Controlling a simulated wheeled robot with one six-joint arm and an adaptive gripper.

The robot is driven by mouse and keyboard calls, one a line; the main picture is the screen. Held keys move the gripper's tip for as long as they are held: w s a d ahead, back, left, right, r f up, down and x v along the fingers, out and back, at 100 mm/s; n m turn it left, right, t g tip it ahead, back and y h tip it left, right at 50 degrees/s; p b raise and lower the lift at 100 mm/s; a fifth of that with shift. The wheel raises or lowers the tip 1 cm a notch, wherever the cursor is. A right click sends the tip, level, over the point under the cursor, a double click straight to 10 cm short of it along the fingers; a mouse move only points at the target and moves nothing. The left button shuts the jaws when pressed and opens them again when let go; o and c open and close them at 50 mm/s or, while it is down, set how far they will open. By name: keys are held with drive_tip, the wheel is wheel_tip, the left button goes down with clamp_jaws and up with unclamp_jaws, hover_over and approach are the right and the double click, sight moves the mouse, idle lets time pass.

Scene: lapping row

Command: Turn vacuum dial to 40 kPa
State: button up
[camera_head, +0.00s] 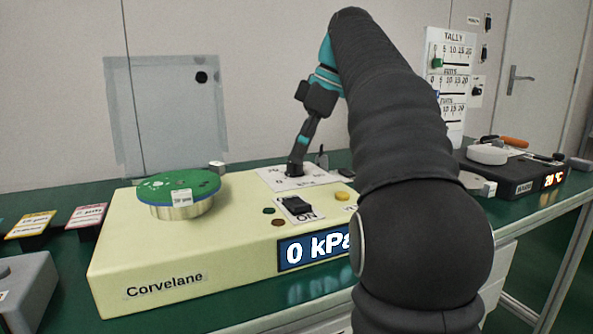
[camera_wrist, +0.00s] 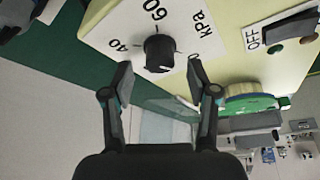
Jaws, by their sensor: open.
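The vacuum dial (camera_wrist: 160,52) is a small black knob on a white scale plate (camera_wrist: 128,24). In the wrist view, 40 is printed left of the knob and 60 above it; a small pale mark shows on the knob's lower edge. My gripper (camera_wrist: 160,74) is open, with one finger on each side just short of the knob and a gap to both. In the head view my gripper (camera_head: 297,165) points down at the plate and hides most of the dial. The display (camera_head: 315,250) on the cream Corvelane unit (camera_head: 190,262) reads 0 kPa, partly covered by my arm.
A green-topped disc (camera_head: 178,186) stands on the unit, left of the dial plate. A black rocker switch (camera_head: 294,205) labelled ON and a yellow button (camera_head: 342,196) lie in front.

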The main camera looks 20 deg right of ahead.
sight(295, 167)
drive_tip(key=shift+b+x, duration=0.3)
drive_tip(key=shift+x, duration=1)
drive_tip(key=shift+c, duration=0.3)
clamp_jaws()
